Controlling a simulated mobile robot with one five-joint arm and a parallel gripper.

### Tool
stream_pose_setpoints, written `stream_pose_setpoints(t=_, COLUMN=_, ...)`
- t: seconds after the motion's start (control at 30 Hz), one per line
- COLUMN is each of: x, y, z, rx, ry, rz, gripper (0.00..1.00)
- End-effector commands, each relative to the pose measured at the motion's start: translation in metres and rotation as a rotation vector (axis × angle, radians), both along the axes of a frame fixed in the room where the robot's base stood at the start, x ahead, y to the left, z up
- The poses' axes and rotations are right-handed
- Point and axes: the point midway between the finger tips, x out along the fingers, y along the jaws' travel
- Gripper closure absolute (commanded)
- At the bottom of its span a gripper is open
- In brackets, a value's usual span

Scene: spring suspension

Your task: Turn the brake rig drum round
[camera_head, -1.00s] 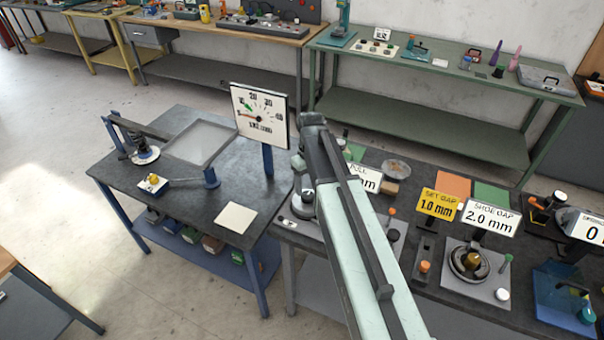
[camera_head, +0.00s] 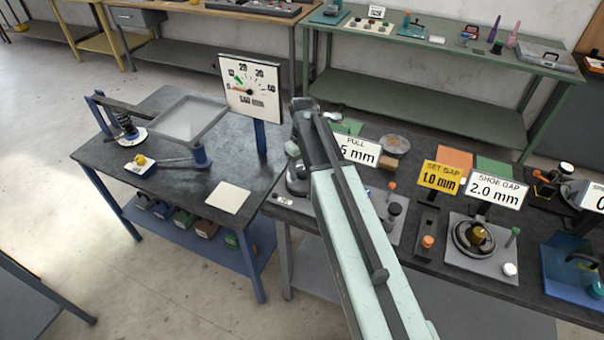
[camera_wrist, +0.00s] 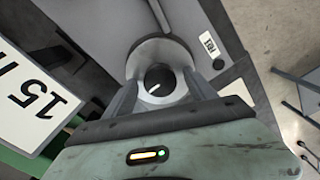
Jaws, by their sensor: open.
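My gripper shows in the wrist view (camera_wrist: 160,84), open, with its two fingers on either side of a round grey metal part (camera_wrist: 160,54) with a dark centre. Whether the fingers touch it I cannot tell. In the head view this grey part (camera_head: 297,180) is partly hidden by my arm, at the left end of the dark bench. Another round part (camera_head: 474,238), a dark ring with a brass centre, sits on a grey plate by the "SHOE GAP 2.0 mm" sign (camera_head: 495,189). Which round part is the brake rig drum is not clear.
A yellow "SET GAP 1.0 mm" sign (camera_head: 441,177) stands further right. The blue-legged table (camera_head: 195,185) on the left carries a dial board (camera_head: 250,88).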

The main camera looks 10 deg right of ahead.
Motion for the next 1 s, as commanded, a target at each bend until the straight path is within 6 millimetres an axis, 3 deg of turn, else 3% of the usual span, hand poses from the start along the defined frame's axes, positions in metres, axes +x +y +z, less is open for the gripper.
stream_pose_setpoints(t=0.1, x=0.0, y=0.0003, z=0.0015, rx=0.0, ry=0.0, rz=0.0, gripper=0.38)
stream_pose_setpoints(t=0.3, x=0.0, y=0.0007, z=0.0015, rx=0.0, ry=0.0, rz=0.001, gripper=0.94)
stream_pose_setpoints(t=0.33, x=0.0, y=0.0007, z=0.0015, rx=0.0, ry=0.0, rz=0.001, gripper=0.98)
stream_pose_setpoints(t=0.67, x=0.0001, y=0.0011, z=0.0015, rx=-0.001, ry=0.0, rz=-0.051, gripper=0.97)
stream_pose_setpoints(t=1.0, x=0.0001, y=0.0015, z=0.0014, rx=-0.001, ry=0.0, rz=-0.296, gripper=0.97)
